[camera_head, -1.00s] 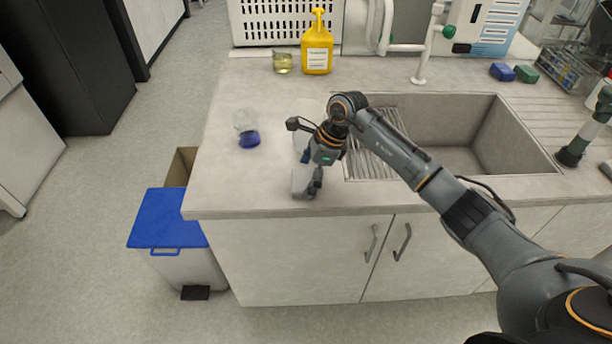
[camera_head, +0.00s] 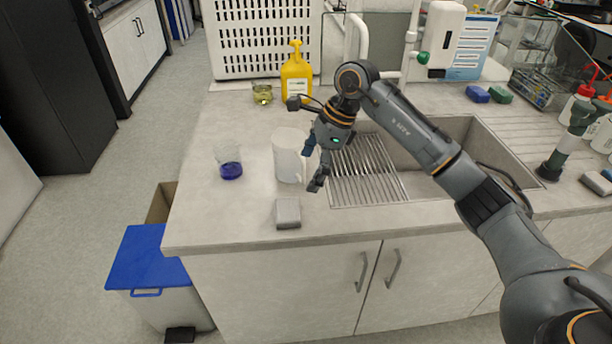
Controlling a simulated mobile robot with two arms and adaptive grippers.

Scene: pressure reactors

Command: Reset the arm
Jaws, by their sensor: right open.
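My right arm reaches in from the right over the sink counter. My right gripper (camera_head: 312,170) is open and empty, its fingers pointing down. It hangs just right of a white translucent jug (camera_head: 288,157); I cannot tell whether a finger touches the jug. A grey block like a sponge (camera_head: 287,213) lies on the counter near the front edge, apart from the gripper. My left gripper is not in view.
A beaker with purple liquid (camera_head: 230,165) stands left on the counter (camera_head: 215,215). A yellow bottle (camera_head: 297,78) and a beaker of yellowish liquid (camera_head: 262,94) stand behind. The sink (camera_head: 480,150) with a metal rack (camera_head: 365,170) is right. A blue-lidded bin (camera_head: 146,260) stands on the floor.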

